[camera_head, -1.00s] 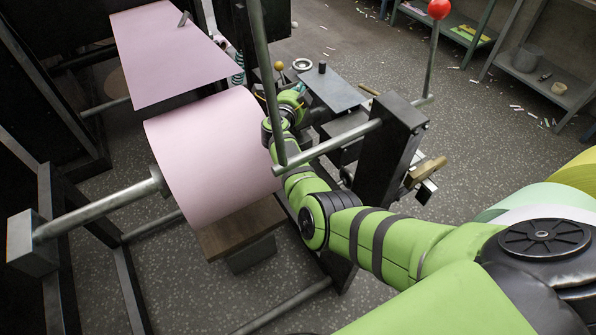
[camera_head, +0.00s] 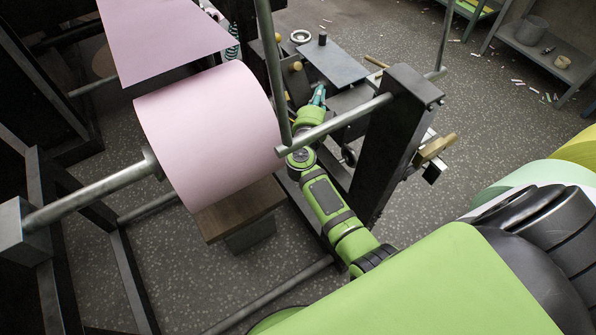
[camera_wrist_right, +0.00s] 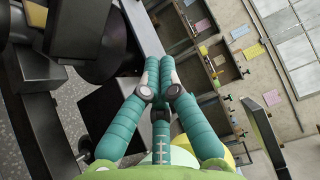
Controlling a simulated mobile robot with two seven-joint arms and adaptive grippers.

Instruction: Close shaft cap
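A pink roll (camera_head: 215,135) sits on a metal shaft (camera_head: 95,195), whose left end meets a grey block (camera_head: 22,232). A black post (camera_head: 398,130) with a metal bar (camera_head: 335,125) stands right of the roll. I cannot single out the shaft cap with certainty. My right gripper (camera_head: 319,92) is beyond the bar, right of the roll, pointing away. In the right wrist view its teal fingers (camera_wrist_right: 152,68) converge with tips close together and nothing visible held. A dark round part (camera_wrist_right: 100,55) lies beside the fingertips. My left gripper is not in view.
A pink sheet (camera_head: 160,35) hangs behind the roll. A small grey table (camera_head: 335,62) stands beyond my right gripper. A wooden block (camera_head: 238,210) lies under the roll. Shelves (camera_head: 530,55) and scraps are at the back right. Speckled floor is open in between.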

